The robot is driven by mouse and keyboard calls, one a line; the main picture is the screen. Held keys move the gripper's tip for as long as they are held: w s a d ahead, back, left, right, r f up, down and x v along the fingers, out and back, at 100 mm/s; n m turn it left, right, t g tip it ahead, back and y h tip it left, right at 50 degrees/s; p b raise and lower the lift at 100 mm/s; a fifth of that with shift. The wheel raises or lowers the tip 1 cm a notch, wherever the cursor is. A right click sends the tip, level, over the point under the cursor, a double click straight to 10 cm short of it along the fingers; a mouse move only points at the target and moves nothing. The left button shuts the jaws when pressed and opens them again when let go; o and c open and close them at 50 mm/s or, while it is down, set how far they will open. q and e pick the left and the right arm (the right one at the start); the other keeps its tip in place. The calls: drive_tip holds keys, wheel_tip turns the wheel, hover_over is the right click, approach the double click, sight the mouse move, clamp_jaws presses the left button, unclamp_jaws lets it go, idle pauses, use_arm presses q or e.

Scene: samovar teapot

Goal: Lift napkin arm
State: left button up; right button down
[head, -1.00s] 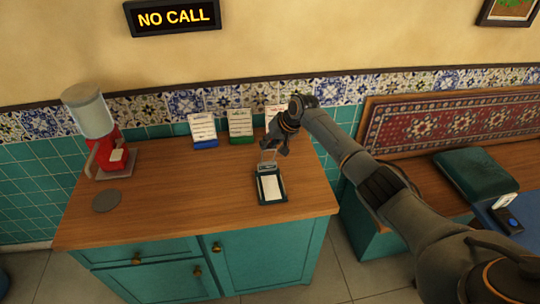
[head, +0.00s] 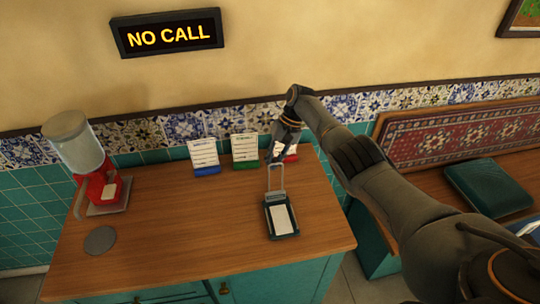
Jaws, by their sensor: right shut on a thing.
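The napkin holder (head: 270,228) is a dark tray with white napkins (head: 284,217) on the wooden counter. Its napkin arm (head: 269,178), a thin grey wire loop, stands up from the back end of the tray. My right gripper (head: 277,158) is above and behind the holder, shut on the top of the loop. Its fingertips are small and dark, so the exact contact is hard to see. My left gripper is not in view.
Three cards in blue, green and red stands, such as the green one (head: 245,165), line the back of the counter (head: 180,220); my right gripper partly covers the red one. A red dispenser (head: 108,187) and a grey disc (head: 100,240) are at left. The counter's middle is clear.

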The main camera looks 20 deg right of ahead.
drive_tip(key=shift+r, duration=0.15)
drive_tip(key=c, duration=1.3)
unclamp_jaws()
drive_tip(key=shift+s, duration=0.1)
drive_tip(key=shift+r, duration=0.15)
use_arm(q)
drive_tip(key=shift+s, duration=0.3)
use_arm(e)
drive_tip(key=v, duration=1.1)
drive_tip(key=shift+d+r, duration=0.15)
drive_tip(key=shift+r, duration=0.2)
